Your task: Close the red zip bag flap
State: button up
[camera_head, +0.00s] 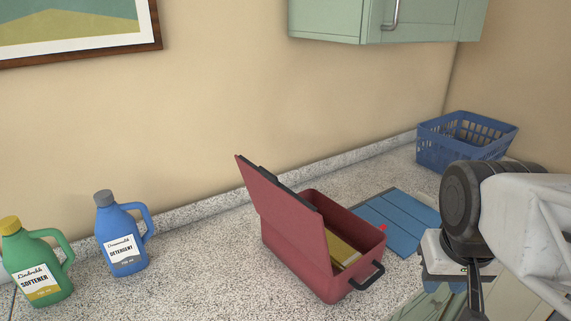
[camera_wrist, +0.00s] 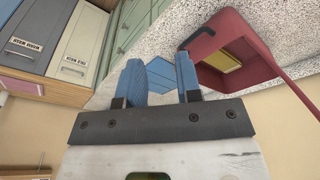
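The red zip bag (camera_head: 312,262) stands on the speckled counter, with its red flap (camera_head: 278,204) raised and tilted up on the left side. A yellowish item (camera_head: 342,249) lies inside, and a black handle (camera_head: 368,277) is on the bag's right end. In the wrist view the bag (camera_wrist: 222,42) is at the upper right, with part of the flap (camera_wrist: 300,68) at the right edge. My gripper (camera_wrist: 160,78) has its two blue fingers apart with nothing between them.
A blue folded cloth or mat (camera_head: 393,219) lies behind the bag, and a blue basket (camera_head: 463,143) stands at the back right. A blue detergent bottle (camera_head: 122,235) and green softener bottle (camera_head: 36,266) stand at left. A green cabinet (camera_head: 340,20) hangs above.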

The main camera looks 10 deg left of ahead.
jog(key=w+a+r+n, duration=0.3)
jog(key=w+a+r, duration=0.2)
jog(key=w+a, duration=0.15)
notch_tip(320, 180, up, 10)
jog(key=n+h, duration=0.2)
jog(key=n, duration=0.4)
send_over(266, 170)
jog(key=s+a, duration=0.1)
jog(key=s, duration=0.1)
jog(key=shift+w+a, duration=0.15)
jog(key=shift+a, duration=0.05)
jog(key=shift+f, duration=0.15)
jog(key=shift+x, duration=3.85)
grip_shut()
